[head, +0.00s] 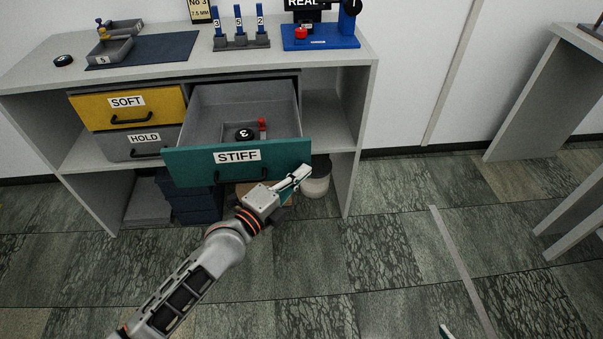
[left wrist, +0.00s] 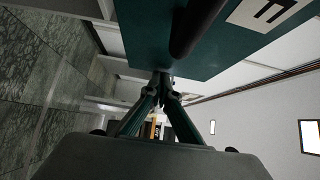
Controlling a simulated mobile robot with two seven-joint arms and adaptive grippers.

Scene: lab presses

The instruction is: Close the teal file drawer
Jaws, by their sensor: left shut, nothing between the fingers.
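The teal file drawer (head: 195,163), labelled STIFF, is pulled out of the cabinet. Its grey inside shows, holding a small tray (head: 229,136) with a black round piece and a red piece. My left gripper (head: 303,173) is shut and empty, at the right end of the teal front, near its lower edge. In the left wrist view the shut fingertips (left wrist: 163,78) are at the edge of the teal front (left wrist: 145,40), close beside the dark handle (left wrist: 195,25). I cannot tell whether they touch it. A sliver at the head view's bottom edge may be my right gripper (head: 445,331).
The yellow SOFT drawer (head: 155,113) and grey HOLD drawer (head: 118,149) look shut. Bins and a white round container (head: 318,182) stand below. The counter (head: 190,71) holds a blue press (head: 320,43) and trays. Floor to the right is clear up to another table (head: 575,45).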

